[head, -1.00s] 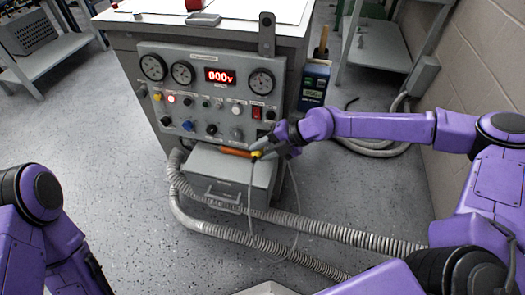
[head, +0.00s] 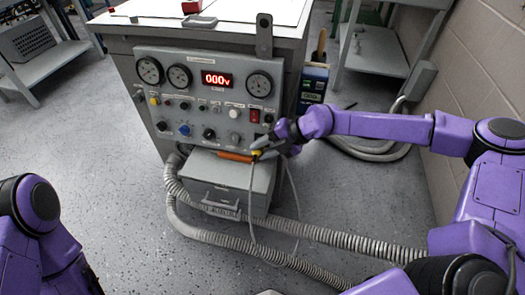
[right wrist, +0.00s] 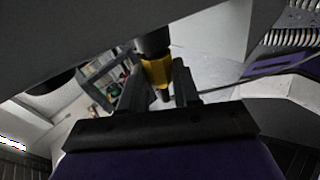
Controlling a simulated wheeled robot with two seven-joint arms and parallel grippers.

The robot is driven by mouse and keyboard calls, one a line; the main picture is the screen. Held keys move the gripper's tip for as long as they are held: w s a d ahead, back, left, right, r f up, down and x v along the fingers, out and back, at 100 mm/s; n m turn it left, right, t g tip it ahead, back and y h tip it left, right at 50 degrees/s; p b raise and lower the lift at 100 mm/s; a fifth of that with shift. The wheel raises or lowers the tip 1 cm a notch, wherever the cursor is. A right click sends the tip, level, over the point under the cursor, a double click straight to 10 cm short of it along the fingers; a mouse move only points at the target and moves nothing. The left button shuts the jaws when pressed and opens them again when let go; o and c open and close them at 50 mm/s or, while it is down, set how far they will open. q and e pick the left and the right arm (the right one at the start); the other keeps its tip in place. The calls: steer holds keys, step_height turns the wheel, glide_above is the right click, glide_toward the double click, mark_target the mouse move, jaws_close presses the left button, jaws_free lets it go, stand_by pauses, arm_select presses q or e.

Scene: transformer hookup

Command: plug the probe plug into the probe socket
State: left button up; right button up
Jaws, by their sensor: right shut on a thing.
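My right gripper (head: 264,151) is at the lower right of the grey control panel (head: 222,118). In the right wrist view its two fingers (right wrist: 158,92) are shut on a yellow plug (right wrist: 158,70) with a dark end that points up at a grey surface. The plug (head: 256,153) shows as a small yellow spot in the head view. I cannot tell whether its end touches or enters the panel. The probe socket is not clearly seen; the gripper covers that corner. My left arm is at the lower left, its gripper outside the picture.
An orange rod (head: 235,156) lies along the top of a grey box (head: 226,178) below the panel. A thin cable hangs from the plug area. Ribbed hoses (head: 300,228) run across the floor. A dark blue container (head: 312,82) stands right of the cabinet.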

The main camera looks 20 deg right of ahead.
steer(key=shift+w+d, duration=0.15)
steer(key=shift+w, duration=0.05)
steer(key=o, duration=1)
steer(key=shift+o, duration=0.2)
